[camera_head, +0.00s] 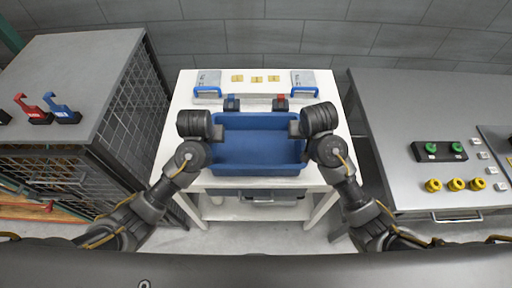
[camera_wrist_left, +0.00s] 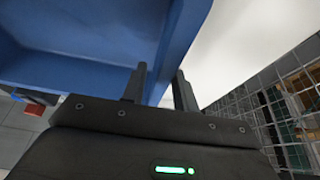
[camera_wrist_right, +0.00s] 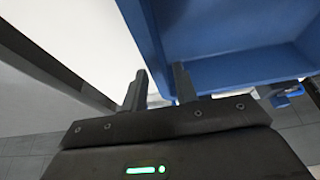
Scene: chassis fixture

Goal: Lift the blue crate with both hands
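The blue crate (camera_head: 257,150) is on the white table, level and empty inside, near the front edge. My left gripper (camera_head: 216,131) is at its left side. In the left wrist view its fingers (camera_wrist_left: 160,88) stand apart with the wall of the crate (camera_wrist_left: 90,45) between them, and a light gap shows beside the outer finger. My right gripper (camera_head: 294,131) is at the right side. In the right wrist view its fingers (camera_wrist_right: 160,88) stand apart on either side of the wall of the crate (camera_wrist_right: 230,50), with a gap by the outer finger.
The white table (camera_head: 178,130) also holds a grey fixture bar (camera_head: 255,99) with blue handles behind the crate. A mesh-sided cabinet (camera_head: 75,60) stands left with red and blue clips. A grey bench (camera_head: 410,100) with green and yellow knobs stands right.

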